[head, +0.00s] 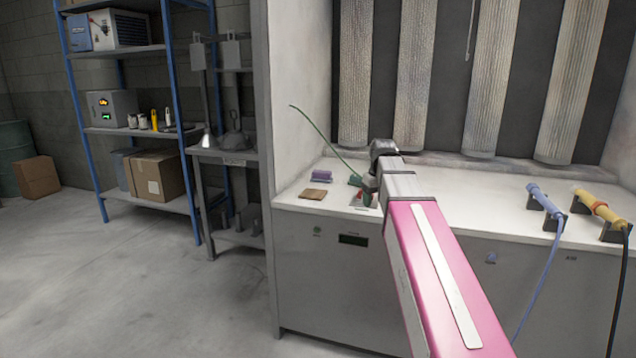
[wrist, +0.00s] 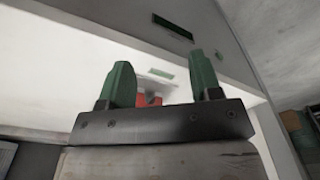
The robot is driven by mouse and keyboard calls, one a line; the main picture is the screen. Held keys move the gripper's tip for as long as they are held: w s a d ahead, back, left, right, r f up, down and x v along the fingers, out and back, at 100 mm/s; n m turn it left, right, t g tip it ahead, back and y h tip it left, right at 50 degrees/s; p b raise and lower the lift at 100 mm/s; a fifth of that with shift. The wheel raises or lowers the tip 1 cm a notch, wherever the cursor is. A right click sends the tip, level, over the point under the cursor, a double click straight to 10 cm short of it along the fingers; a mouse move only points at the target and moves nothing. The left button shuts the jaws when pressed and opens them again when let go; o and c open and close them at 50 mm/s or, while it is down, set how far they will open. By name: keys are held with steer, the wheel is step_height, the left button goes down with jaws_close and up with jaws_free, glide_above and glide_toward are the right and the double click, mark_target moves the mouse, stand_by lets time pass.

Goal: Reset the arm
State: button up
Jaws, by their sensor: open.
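My arm, pink and grey, reaches over the white counter (head: 445,181) of the hood in the head view. My gripper (head: 361,190) is at its far end, just above the counter near its front left part, and partly hidden by my wrist. In the wrist view my gripper (wrist: 160,85) shows two green fingers set wide apart, with nothing visibly clamped between them. A small red thing (wrist: 150,100) shows behind the gap, partly hidden by the gripper's dark bar. I cannot tell what it is.
A purple block (head: 322,176) and brown pad (head: 314,194) lie left of my gripper. A thin green strand (head: 318,131) rises beside it. A blue torch (head: 541,197) and yellow torch (head: 598,207) rest on black stands at right. The floor (head: 130,270) at left is clear.

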steer(key=s+f+m, duration=0.1)
steer(key=s+f, duration=0.5)
steer(key=f, duration=0.4)
steer(key=s+f+m, duration=0.1)
steer(key=s+f, duration=0.5)
steer(key=f, duration=0.5)
steer(key=s+f+m+g, duration=0.1)
steer(key=s+f+m, duration=0.1)
steer(key=s+f, duration=0.4)
step_height(320, 180, down, 5)
steer(key=shift+s+a+h, duration=0.2)
steer(key=shift+s+h, duration=0.05)
steer(key=shift+h, duration=0.05)
stand_by(0.7)
